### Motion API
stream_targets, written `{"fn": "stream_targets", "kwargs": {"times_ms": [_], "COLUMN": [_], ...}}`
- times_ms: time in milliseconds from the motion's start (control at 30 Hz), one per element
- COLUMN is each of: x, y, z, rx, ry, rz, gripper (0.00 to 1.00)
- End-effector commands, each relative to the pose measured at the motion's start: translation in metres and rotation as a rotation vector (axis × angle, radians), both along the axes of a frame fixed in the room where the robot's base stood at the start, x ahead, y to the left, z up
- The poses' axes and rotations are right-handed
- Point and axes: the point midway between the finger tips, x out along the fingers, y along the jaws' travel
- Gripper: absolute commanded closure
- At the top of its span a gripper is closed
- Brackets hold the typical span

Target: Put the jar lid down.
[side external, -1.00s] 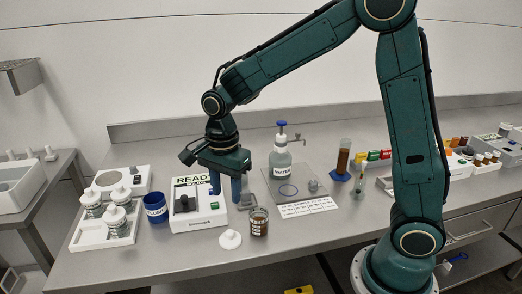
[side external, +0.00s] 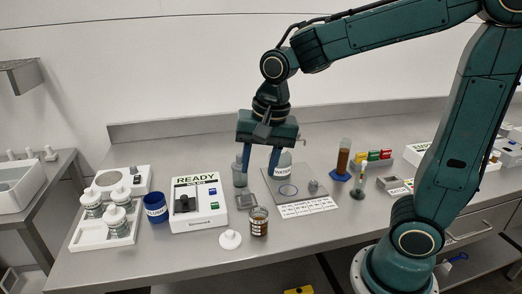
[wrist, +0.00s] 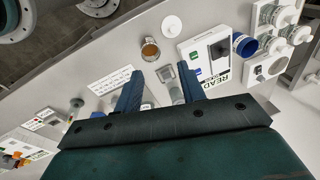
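The white round jar lid (side external: 230,240) lies on the steel bench near its front edge, with its knob-like part up. It also shows in the wrist view (wrist: 172,26). The open jar (side external: 259,221) with brown contents and a label stands upright just right of it, apart from it; it also shows in the wrist view (wrist: 150,49). My gripper (side external: 259,168) is open and empty, its two blue fingers apart, above the bench and behind the jar, in front of the wash bottle.
The READY instrument (side external: 200,203) stands left of the jar, with a blue cup (side external: 156,208) and a tray of white-capped bottles (side external: 104,235) beyond. The wash bottle (side external: 284,160) is partly hidden by my gripper. A printed card (side external: 306,207) lies right of the jar.

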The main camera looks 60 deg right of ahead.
Motion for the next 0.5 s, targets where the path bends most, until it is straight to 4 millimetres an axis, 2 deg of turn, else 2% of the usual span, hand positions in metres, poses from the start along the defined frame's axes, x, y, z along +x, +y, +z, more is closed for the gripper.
{"fn": "stream_targets", "kwargs": {"times_ms": [200, 500], "x": [-0.04, -0.092], "y": [-0.01, -0.019], "z": [0.023, 0.036], "rx": [-0.064, -0.197], "ry": [-0.097, -0.212], "rz": [0.265, 0.625], "gripper": [0.6, 0.6]}}
